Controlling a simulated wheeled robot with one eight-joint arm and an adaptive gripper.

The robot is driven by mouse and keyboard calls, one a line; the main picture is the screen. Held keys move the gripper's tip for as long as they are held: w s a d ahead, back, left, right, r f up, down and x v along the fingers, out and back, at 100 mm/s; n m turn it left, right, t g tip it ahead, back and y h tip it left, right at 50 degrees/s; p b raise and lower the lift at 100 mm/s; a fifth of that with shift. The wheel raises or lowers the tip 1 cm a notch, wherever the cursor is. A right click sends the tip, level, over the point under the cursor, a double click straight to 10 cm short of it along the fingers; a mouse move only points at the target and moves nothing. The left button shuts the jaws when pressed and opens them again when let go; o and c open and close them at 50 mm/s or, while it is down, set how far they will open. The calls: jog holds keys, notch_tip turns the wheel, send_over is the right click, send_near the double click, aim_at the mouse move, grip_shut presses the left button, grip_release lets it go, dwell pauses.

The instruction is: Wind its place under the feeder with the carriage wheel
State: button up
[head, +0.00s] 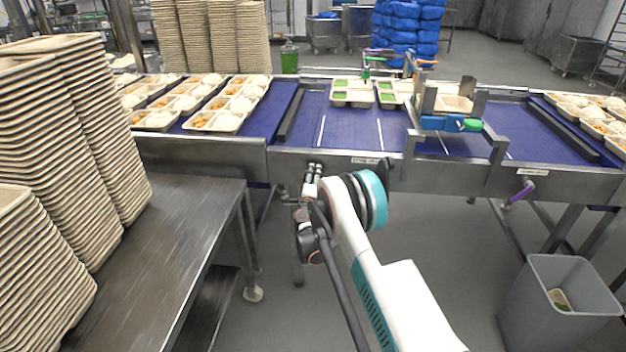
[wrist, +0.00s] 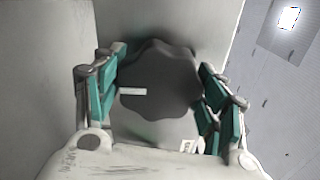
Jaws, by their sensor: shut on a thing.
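The carriage wheel (wrist: 165,80) is a dark, lobed knob with a white mark on its face, seen in the wrist view. My gripper (wrist: 160,64) is shut on it, with green-padded fingers on both sides of its rim. In the head view my gripper (head: 312,172) is at the front side of the conveyor; the wheel cannot be made out there. A metal frame (head: 497,148) with a blue and green cylinder (head: 452,123) straddles the belt to the right; I cannot tell whether it is the feeder. Trays with green portions (head: 352,98) lie left of it.
The blue conveyor belt (head: 340,128) runs across the view, with filled trays (head: 222,121) at left and more (head: 600,115) at right. Tall tray stacks (head: 75,130) stand on a steel table (head: 190,215) at left. A grey bin (head: 548,315) stands on the floor at right.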

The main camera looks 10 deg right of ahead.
dwell(0.4)
jog(key=o, duration=1.1)
jog(key=shift+c, duration=0.2)
jog(key=v, duration=1.2)
